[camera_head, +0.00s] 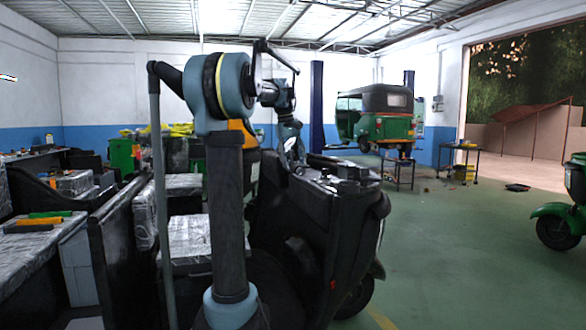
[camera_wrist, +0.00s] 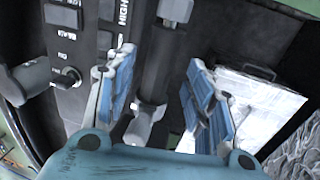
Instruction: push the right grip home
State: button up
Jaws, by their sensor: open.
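In the wrist view my gripper (camera_wrist: 160,60) is open, with one blue-padded finger on each side of a dark upright bar (camera_wrist: 162,65). A gap shows between the bar and both pads. A grey fitting (camera_wrist: 145,122) sits low between the fingers, partly hidden by my gripper's body. A grey rounded knob-like part (camera_wrist: 35,82) juts out at the left. I cannot tell which of these is the right grip. In the head view my gripper is small at the dark rickshaw front (camera_head: 330,215), and its fingers are not clear.
A black panel (camera_wrist: 78,45) with white labels stands left of the fingers. A pale wrapped box (camera_wrist: 250,95) lies to the right. In the head view, wrapped boxes (camera_head: 185,225) stand at the left. A green rickshaw (camera_head: 385,118) stands behind; the green floor (camera_head: 460,250) at right is mostly clear.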

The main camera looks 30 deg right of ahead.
aim_at(291, 163)
jog(key=shift+d+f, duration=0.2)
jog(key=shift+f, duration=0.9)
jog(key=shift+c, duration=0.6)
grip_shut()
jog(key=shift+w+d, duration=0.2)
jog(key=shift+w, duration=0.55)
jog(key=shift+w+d, duration=0.15)
jog(key=shift+w, duration=0.6)
jog(key=shift+w+d, duration=0.2)
jog(key=shift+w, duration=0.55)
jog(key=shift+o, duration=0.6)
grip_release()
jog(key=shift+w, duration=0.1)
notch_tip(291, 163, up, 12)
jog(key=a, duration=0.2)
jog(key=shift+w+a+f, duration=0.15)
jog(key=shift+w, duration=0.1)
